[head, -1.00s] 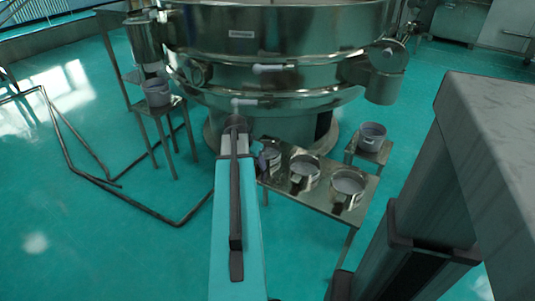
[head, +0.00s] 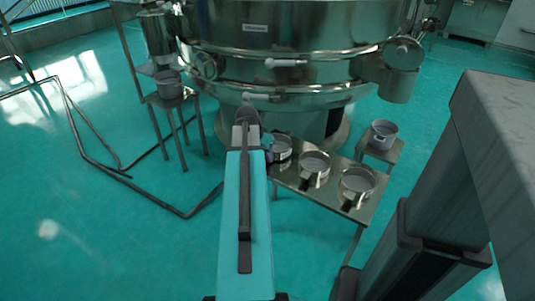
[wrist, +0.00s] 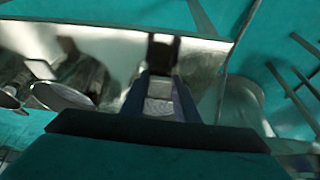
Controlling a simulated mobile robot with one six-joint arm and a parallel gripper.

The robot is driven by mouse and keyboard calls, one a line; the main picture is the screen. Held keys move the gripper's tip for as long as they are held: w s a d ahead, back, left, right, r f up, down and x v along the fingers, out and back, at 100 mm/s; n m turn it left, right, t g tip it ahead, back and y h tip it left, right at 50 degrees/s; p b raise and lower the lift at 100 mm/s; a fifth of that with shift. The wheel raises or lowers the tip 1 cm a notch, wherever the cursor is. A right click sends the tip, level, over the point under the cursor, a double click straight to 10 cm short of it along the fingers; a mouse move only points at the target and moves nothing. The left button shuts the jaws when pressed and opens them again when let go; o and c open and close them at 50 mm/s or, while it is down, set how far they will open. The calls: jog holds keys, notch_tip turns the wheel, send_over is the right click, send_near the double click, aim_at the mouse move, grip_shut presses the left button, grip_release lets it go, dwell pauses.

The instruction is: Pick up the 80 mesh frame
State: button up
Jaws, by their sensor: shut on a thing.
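Three round metal mesh frames stand in a row on a low steel table: the leftmost frame (head: 281,150), the middle frame (head: 314,163) and the right frame (head: 357,184). No mesh number is readable, so I cannot tell which is 80 mesh. My gripper (head: 267,146) is at the left side of the leftmost frame, partly hidden by my arm. In the wrist view my gripper (wrist: 160,98) is shut, with a small grey piece between its fingers, seemingly part of that frame. I cannot see any gap between this frame and the table.
The steel table (head: 335,208) carries the frames. A large vibrating sieve (head: 300,60) stands close behind it. Small stands hold one pot (head: 168,84) at left and another pot (head: 383,134) at right. Dark pipes (head: 135,180) run along the floor at left.

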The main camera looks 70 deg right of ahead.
notch_tip(320, 180, up, 2)
jog(key=shift+r+p, duration=0.15)
jog(key=shift+p, duration=0.15)
jog(key=shift+a+r, duration=0.2)
jog(key=shift+a, duration=0.05)
jog(key=a+b, duration=0.5)
jog(key=a, duration=0.4)
jog(key=shift+s+a+r, duration=0.15)
jog(key=shift+s+r, duration=0.05)
jog(key=shift+s, duration=0.15)
jog(key=b, duration=0.3)
jog(key=shift+a, duration=0.2)
jog(key=a+b, duration=0.1)
jog(key=b, duration=0.5)
jog(key=shift+s+a+b, duration=0.1)
jog(key=shift+a+b, duration=0.15)
jog(key=shift+b, duration=0.05)
